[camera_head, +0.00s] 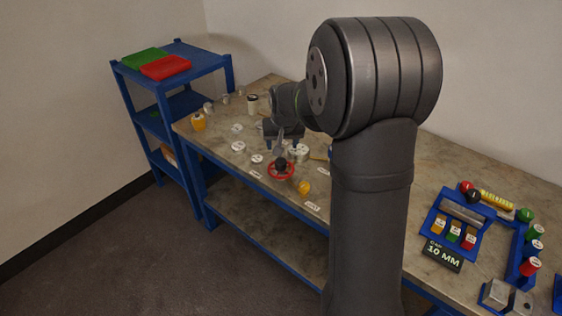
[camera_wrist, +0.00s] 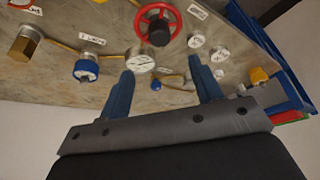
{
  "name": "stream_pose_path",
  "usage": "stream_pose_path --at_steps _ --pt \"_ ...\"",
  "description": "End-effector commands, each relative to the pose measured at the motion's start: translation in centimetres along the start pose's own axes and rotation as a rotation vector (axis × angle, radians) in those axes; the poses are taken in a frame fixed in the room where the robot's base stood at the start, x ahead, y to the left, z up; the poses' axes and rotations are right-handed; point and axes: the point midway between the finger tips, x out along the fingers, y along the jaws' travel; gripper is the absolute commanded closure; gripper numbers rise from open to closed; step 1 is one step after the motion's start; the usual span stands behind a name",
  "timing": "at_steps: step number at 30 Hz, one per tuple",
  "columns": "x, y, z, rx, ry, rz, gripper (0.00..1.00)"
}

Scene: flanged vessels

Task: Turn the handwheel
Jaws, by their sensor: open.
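The red handwheel (camera_head: 281,170) with a dark hub sits near the front edge of the bench, left of my arm in the head view. In the wrist view the handwheel (camera_wrist: 158,23) is at the top, beyond the fingertips. My gripper (camera_head: 283,140) is above and just behind the handwheel in the head view. In the wrist view my gripper (camera_wrist: 158,72) shows two blue fingers spread wide, with nothing held between them. The fingers look apart from the wheel.
A blue shelf (camera_head: 180,60) with green and red trays stands left of the bench (camera_head: 225,165). A yellow part (camera_head: 304,187) is close to the wheel. A blue rack (camera_head: 452,225) and coloured pieces lie at the right. Several small fittings surround the wheel.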

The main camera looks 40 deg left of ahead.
Motion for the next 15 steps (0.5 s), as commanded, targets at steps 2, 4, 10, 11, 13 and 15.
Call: stream_pose_path --at_steps 2,4,10,11,13,15 --pt "1.9 0.1 0.1 0.0 -0.004 0.001 0.41" --pt "3.3 0.1 0.1 0.0 -0.003 0.001 0.41" --pt "7.2 0.1 0.1 0.0 -0.003 0.001 0.41" --pt "7.8 0.1 0.1 0.0 -0.003 0.001 0.41" --pt "9.0 0.1 0.1 0.0 -0.003 0.001 0.41" --pt "10.1 0.1 0.0 0.0 -0.001 0.0 0.41"
